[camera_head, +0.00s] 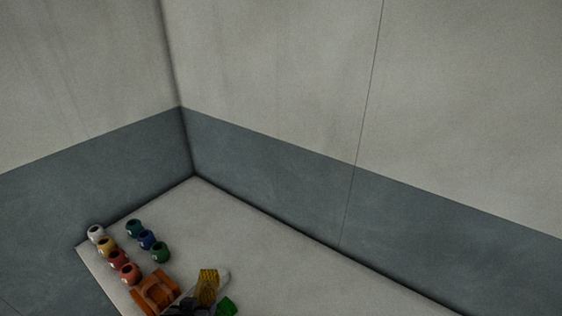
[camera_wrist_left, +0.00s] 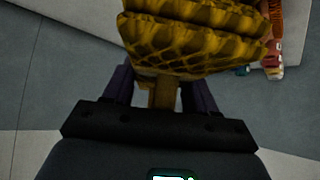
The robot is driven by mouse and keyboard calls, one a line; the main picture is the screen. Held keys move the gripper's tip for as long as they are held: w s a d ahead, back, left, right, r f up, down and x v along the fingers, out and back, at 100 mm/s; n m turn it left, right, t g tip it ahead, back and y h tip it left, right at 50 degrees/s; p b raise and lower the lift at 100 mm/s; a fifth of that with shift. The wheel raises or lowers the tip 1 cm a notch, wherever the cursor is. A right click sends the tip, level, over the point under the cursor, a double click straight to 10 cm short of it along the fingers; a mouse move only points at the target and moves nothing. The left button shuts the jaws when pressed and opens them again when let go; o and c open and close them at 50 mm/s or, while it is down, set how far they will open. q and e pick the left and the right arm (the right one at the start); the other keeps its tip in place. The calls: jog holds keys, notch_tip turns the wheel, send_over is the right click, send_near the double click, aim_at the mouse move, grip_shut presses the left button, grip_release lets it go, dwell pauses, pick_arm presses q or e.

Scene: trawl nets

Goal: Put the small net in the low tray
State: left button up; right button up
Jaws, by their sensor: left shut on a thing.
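The small net is a yellow-brown bundle of mesh (camera_head: 208,284) near the bottom edge of the head view. It fills the top middle of the left wrist view (camera_wrist_left: 190,42). My left gripper (camera_wrist_left: 163,92) is shut on a narrow part of it, with the mesh bulging out past the fingers. In the head view my left gripper is a dark shape (camera_head: 197,303) just below the net, partly cut off. An orange-brown box-like thing (camera_head: 155,291) stands to the left of the net; I cannot tell whether it is the low tray. My right gripper is not in view.
Several round pots or balls of twine, among them white (camera_head: 95,233), yellow (camera_head: 106,245), red (camera_head: 129,274) and green (camera_head: 161,251), stand in two rows at the table's left end. A green thing (camera_head: 228,306) lies right of the net. The pale table (camera_head: 290,265) is clear further right, with walls behind.

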pick_arm(q)
jog(key=s+r+p, duration=0.2)
jog(key=r+p, duration=0.9)
jog(key=r, duration=0.1)
jog(key=s+r+p, duration=0.1)
jog(key=r+p, duration=0.9)
jog(key=r, duration=0.3)
jog(key=shift+s+p, duration=0.35)
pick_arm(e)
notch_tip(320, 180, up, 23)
